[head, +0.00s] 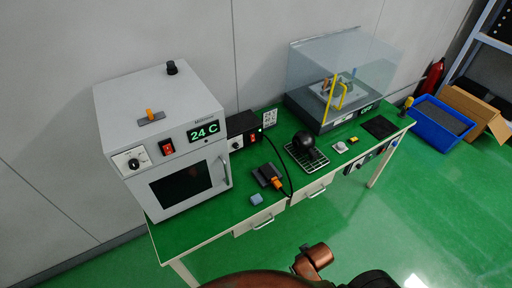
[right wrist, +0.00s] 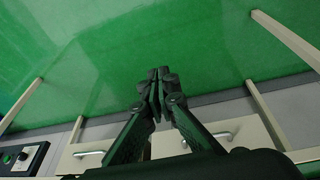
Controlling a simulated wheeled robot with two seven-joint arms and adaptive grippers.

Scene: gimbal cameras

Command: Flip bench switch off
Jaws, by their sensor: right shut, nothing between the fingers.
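Which switch is the bench switch is not certain. A dark switch panel (head: 355,163) is on the bench's front edge at the right, too small to read in the head view. In the right wrist view, a panel with a green button (right wrist: 22,158) is at the lower left. A red rocker switch (head: 253,137) sits on the black box on the bench, and another (head: 167,147) is on the oven front. My right gripper (right wrist: 158,76) is shut and empty, apart from the panel, with floor and drawer fronts behind it. My left gripper is out of view.
Drawer handles (head: 263,222) stick out in front. A blue bin (head: 440,120) stands at right. The front floor is open.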

